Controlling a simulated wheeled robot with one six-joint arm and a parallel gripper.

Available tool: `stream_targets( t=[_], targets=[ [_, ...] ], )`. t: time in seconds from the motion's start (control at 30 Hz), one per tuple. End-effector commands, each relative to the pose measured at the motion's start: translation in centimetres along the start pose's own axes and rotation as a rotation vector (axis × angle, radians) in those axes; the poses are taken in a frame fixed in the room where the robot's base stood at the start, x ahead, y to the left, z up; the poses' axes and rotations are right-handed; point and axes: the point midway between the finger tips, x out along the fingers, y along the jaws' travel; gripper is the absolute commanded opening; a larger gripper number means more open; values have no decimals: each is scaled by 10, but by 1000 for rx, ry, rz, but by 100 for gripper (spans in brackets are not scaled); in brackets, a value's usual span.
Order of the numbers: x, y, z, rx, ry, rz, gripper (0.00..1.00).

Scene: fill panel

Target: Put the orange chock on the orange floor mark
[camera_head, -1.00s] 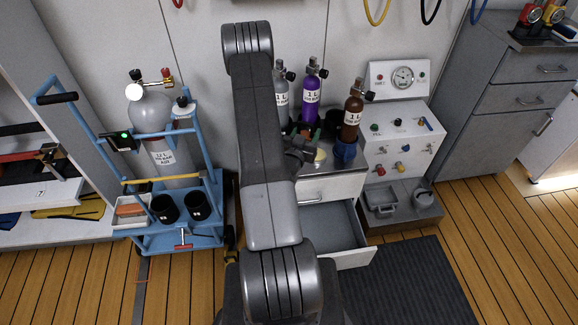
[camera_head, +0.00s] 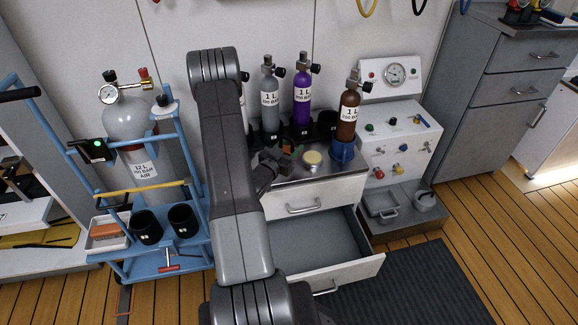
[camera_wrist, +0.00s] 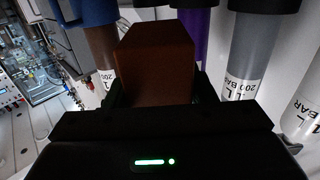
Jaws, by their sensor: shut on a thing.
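The orange chock (camera_wrist: 155,60) fills the middle of the wrist view as a dark, shaded orange-brown block. My gripper (camera_wrist: 157,92) is shut on it, with a finger at each side. In the head view a small orange part of the chock (camera_head: 288,149) shows beside my gripper (camera_head: 277,158), above the drawer cabinet's worktop and in front of the bottles. A thin orange outline on the wooden floor, apparently the floor mark (camera_head: 122,302), shows at lower left, in front of the blue cart. The cart and the picture's bottom edge may hide part of it.
The blue cart (camera_head: 188,249) with a large grey cylinder (camera_head: 130,120) stands at left. The cabinet's drawer (camera_head: 325,255) is open toward me. Small bottles, a yellow-topped disc (camera_head: 312,158) and a white valve panel (camera_head: 400,140) stand behind. A dark mat (camera_head: 420,285) lies at right.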

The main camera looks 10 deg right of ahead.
Motion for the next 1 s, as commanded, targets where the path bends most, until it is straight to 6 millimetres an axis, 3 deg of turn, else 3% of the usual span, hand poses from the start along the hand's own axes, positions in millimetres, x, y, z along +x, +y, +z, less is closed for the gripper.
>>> stream_targets(
  t=[0.1,0.33,0.5,0.9,0.93,1.0],
  targets=[
    [0,0,22,1,1,-1,18],
    [0,0,40,0,1,-1,18],
    [0,0,64,1,2,-1,18],
    [0,-1,70,2,3,-2,18],
    [0,0,70,2,1,-2,52],
    [0,0,69,1,1,-2,66]
  ],
)
